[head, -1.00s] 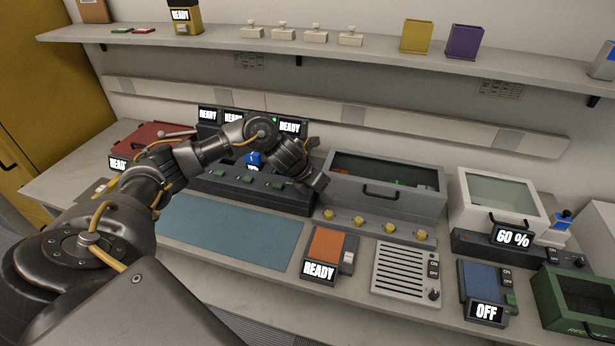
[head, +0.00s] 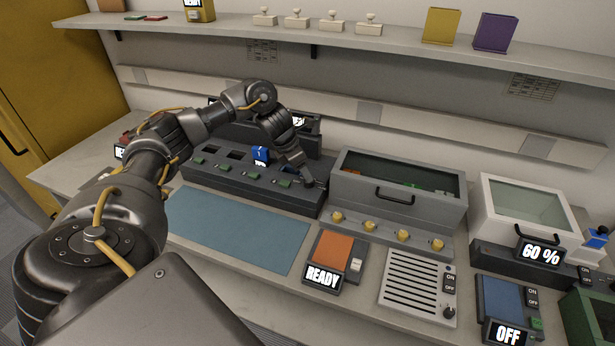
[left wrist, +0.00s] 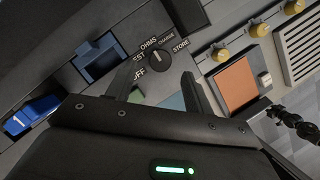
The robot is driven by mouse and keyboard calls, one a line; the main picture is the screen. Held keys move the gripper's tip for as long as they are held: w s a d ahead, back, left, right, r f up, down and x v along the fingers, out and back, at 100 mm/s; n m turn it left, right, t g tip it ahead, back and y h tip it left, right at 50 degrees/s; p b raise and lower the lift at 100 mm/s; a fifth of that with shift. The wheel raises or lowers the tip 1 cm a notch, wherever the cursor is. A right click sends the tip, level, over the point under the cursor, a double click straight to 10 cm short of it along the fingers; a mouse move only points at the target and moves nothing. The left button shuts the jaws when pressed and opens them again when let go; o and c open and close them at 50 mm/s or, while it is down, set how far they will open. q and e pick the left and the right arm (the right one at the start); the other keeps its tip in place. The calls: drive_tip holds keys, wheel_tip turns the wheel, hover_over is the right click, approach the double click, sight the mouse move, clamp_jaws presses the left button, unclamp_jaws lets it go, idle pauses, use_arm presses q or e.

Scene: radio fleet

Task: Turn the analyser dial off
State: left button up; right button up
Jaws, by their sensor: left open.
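The dial (left wrist: 155,61) is a small dark round knob on the grey console (left wrist: 118,55) in the left wrist view. Labels around it include OHMS, CHARGE, STORE and OFF; its exact setting is too small to tell. My left gripper (left wrist: 161,75) is open, with its two fingers to either side of the dial's near side. Contact cannot be told. In the head view, my left gripper (head: 311,184) is at the right end of the console (head: 235,183), and its arm and hand hide the dial. A dark jointed part, probably my right arm, shows at the wrist view's right edge; its jaws are unclear.
A blue block (head: 261,154) sits in a console slot beside empty ones. A grey lidded box (head: 395,190) stands right of the console. An orange-topped device (head: 333,247) reading READY and a slatted panel (head: 415,280) lie in front. A blue mat (head: 235,230) leaves clear room.

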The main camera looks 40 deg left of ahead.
use_arm(q)
drive_tip(key=shift+p+x, duration=0.3)
drive_tip(key=shift+x, duration=1.9)
drive_tip(key=c, duration=1)
